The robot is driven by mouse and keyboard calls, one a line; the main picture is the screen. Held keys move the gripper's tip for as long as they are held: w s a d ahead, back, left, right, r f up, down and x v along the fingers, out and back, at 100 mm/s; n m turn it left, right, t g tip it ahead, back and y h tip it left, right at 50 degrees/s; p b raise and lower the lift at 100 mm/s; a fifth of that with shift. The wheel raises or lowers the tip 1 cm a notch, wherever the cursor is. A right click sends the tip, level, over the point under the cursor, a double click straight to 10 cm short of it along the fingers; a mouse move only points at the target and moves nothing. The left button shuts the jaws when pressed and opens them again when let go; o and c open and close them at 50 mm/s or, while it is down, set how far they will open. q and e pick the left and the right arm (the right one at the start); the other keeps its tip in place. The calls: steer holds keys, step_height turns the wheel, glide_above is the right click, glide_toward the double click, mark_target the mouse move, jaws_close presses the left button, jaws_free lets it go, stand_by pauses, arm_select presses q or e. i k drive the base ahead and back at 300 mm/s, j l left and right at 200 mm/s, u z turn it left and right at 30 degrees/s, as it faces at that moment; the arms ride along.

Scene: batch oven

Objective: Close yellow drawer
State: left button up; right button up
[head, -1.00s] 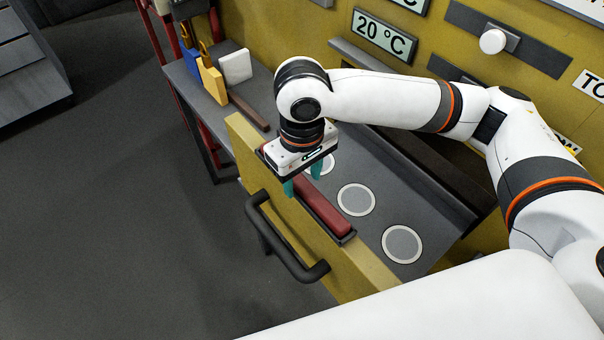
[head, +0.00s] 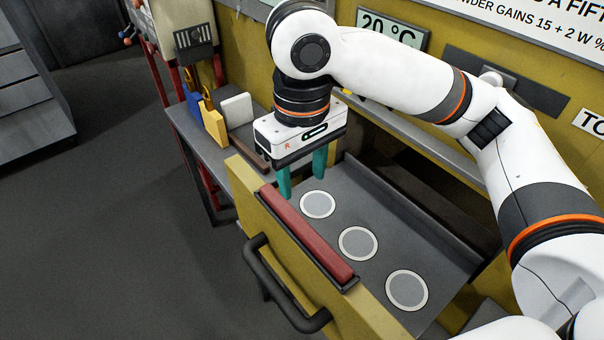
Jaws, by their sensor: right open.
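The yellow drawer (head: 367,310) stands pulled out from the yellow oven front. Its grey inner floor shows three pale round discs in a row. A black bar handle (head: 277,287) is on its outer front face. A red bar (head: 305,236) in a dark holder lies along the top of the drawer front. My right gripper (head: 302,180) points down above the drawer, just behind the far end of the red bar. Its teal fingers are apart with nothing between them. My left gripper is not in view.
A grey side shelf at the left holds a white block (head: 236,109), a yellow block (head: 214,125) and a blue block (head: 192,100). A "20 °C" display (head: 391,28) is on the oven wall above. The floor left of the drawer is clear.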

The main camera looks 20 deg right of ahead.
mark_target(406, 266)
steer(key=k+j, duration=0.2)
steer(key=k, duration=0.3)
steer(key=k+j, duration=0.2)
steer(key=k, duration=0.25)
steer(key=k+j, duration=0.25)
steer(key=k, duration=0.25)
